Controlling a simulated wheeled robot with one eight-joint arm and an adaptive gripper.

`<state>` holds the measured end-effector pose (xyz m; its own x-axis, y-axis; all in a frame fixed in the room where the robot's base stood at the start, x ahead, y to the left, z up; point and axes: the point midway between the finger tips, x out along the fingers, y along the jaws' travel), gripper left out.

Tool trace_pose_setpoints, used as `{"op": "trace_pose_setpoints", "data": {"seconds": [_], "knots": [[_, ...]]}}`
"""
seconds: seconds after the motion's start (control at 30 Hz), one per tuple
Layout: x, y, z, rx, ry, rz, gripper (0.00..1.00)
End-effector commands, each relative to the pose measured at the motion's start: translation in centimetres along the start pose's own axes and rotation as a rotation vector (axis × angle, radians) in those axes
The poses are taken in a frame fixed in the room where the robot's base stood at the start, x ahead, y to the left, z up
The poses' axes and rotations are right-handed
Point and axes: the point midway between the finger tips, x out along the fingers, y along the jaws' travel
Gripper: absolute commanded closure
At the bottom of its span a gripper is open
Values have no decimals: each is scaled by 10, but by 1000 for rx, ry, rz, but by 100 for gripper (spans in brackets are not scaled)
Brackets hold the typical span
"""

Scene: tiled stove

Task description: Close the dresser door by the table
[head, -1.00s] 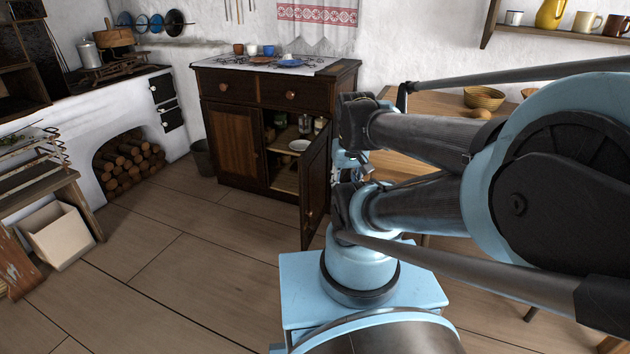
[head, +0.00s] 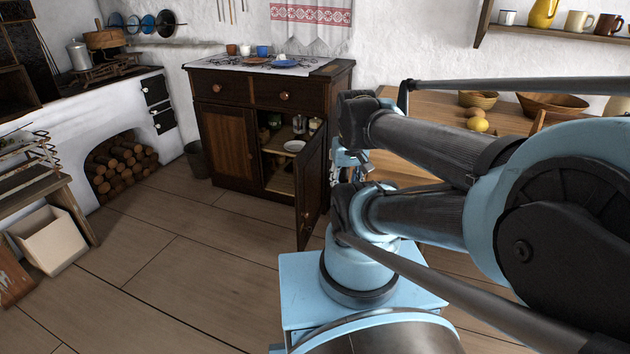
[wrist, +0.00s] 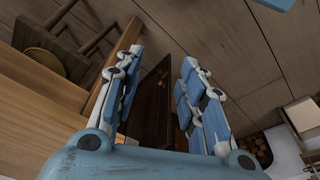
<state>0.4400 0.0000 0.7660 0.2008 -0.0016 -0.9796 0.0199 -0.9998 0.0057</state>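The dark wooden dresser (head: 232,148) stands against the back wall in the head view. Its left door (head: 229,143) is shut. Its right door (head: 311,187) stands open, swung out toward me, with dishes and jars showing inside. The wooden table (head: 421,110) is just right of the dresser. My gripper (wrist: 160,62) is open and empty in the wrist view, its two blue-padded fingers apart. A dark door panel (wrist: 152,100) shows between and beyond them; contact cannot be made out. In the head view my arm hides most of the gripper and part of the table.
Bowls (head: 552,105) and yellow fruit (head: 477,124) are on the table. A dark bucket (head: 198,160) stands left of the dresser. A white stove with a log niche (head: 120,167) and a pale box (head: 48,240) are at the left. The floor before the dresser is clear.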

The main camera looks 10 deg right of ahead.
Motion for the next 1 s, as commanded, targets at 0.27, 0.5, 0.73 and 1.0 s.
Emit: {"op": "trace_pose_setpoints", "data": {"seconds": [0.27, 0.5, 0.73, 1.0], "knots": [[-38, 1, -92, 79, 197, -10, 100], [-62, 3, -170, 295, 281, -58, 100], [-62, 5, -218, 566, 250, -111, 100], [-43, 7, -258, 917, 141, -152, 100]]}}
